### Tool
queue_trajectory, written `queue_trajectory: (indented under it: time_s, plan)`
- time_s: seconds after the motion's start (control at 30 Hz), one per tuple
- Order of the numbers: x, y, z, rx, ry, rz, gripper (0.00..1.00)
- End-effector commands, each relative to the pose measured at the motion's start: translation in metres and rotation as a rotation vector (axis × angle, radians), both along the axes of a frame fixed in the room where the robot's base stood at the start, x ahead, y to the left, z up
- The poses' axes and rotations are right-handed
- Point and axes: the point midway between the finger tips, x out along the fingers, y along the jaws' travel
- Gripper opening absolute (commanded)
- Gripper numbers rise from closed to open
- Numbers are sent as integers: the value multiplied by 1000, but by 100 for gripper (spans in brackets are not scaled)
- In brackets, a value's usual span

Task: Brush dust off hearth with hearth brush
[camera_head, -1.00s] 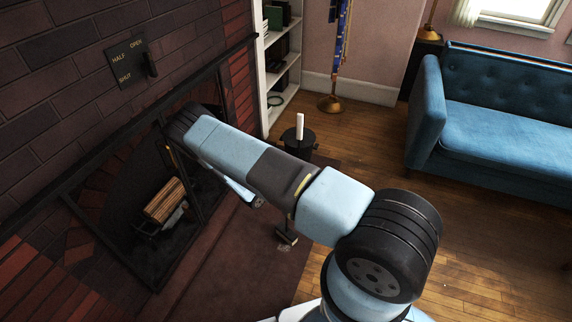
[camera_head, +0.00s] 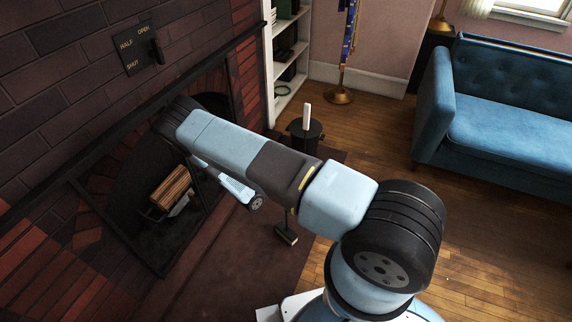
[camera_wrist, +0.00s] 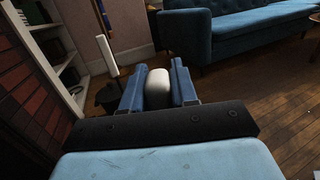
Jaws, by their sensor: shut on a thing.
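My gripper (camera_wrist: 158,88) shows in the wrist view with its blue fingers shut on a pale cream, rounded piece (camera_wrist: 158,90), which looks like the hearth brush's handle. In the head view my fingers are hidden behind my arm. A dark brush head (camera_head: 287,236) on a thin shaft shows below my arm, low over or on the dark reddish hearth (camera_head: 235,262). I cannot tell whether its bristles touch the hearth. No dust is clearly visible now.
The fireplace opening (camera_head: 150,205) with stacked logs (camera_head: 172,188) is at left. A black bucket-like stand (camera_head: 306,135) with an upright white piece stands beyond my arm. A white bookshelf (camera_head: 290,60) is behind, and a blue sofa (camera_head: 510,110) is at right.

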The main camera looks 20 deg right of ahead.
Motion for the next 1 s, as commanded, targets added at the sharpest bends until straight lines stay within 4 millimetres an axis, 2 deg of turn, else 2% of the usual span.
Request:
queue_trajectory:
  time_s: [1.0]
  plan:
    - [-53,41,0,2,1,0,0]
